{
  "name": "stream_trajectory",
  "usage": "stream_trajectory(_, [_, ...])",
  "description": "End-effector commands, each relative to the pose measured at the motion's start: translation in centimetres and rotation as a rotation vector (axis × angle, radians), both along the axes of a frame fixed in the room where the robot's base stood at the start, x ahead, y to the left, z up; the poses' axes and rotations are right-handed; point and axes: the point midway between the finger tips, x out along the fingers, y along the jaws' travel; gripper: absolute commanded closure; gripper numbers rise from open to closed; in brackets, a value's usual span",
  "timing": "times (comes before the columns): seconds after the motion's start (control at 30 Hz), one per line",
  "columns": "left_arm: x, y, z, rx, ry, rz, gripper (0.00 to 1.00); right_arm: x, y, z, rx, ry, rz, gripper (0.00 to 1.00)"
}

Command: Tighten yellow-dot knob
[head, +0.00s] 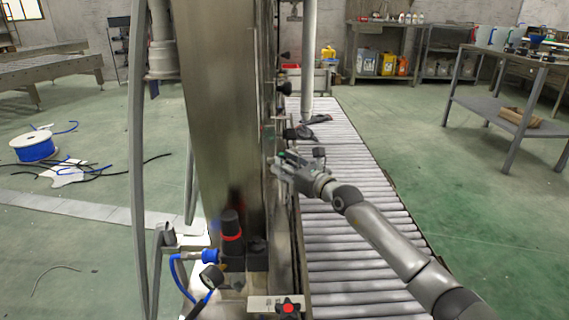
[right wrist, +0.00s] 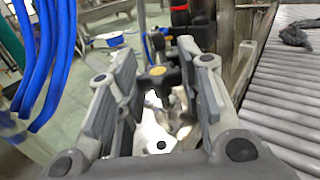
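The yellow-dot knob (right wrist: 158,71) is a dark lobed knob with a yellow centre. It shows in the right wrist view, beyond the palm and between the finger tips. My right gripper (right wrist: 158,62) is open, with one finger on each side of the knob. The right finger overlaps part of the knob, and I cannot tell whether it touches. In the head view my right gripper (head: 277,168) is at the side of the tall metal machine column (head: 226,110). The yellow dot is not visible there. My left gripper is not in view.
A roller conveyor (head: 355,215) runs under my right arm. A red-dot knob (head: 288,307) sits on a plate low in front. A black-and-red regulator (head: 231,235), a gauge (head: 211,277) and blue hoses (head: 179,275) are at the column base.

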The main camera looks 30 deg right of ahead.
Motion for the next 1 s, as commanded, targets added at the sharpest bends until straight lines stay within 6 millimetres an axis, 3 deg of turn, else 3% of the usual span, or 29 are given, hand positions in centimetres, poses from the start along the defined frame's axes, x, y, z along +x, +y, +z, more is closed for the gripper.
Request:
stream_trajectory(0.03, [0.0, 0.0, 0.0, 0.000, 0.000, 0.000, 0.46, 0.0, 0.0, 0.0, 0.000, 0.000, 0.000, 0.56])
stream_trajectory(0.1, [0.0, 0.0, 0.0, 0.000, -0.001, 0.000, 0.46, 0.0, 0.0, 0.0, 0.000, 0.001, 0.000, 0.47])
stream_trajectory(0.57, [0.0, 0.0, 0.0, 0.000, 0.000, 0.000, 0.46, -0.7, 0.0, -0.1, 0.002, 0.002, 0.001, 0.46])
stream_trajectory(1.0, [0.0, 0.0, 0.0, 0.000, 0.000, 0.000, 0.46, -6.6, -0.7, -0.2, -0.001, 0.005, 0.001, 0.46])
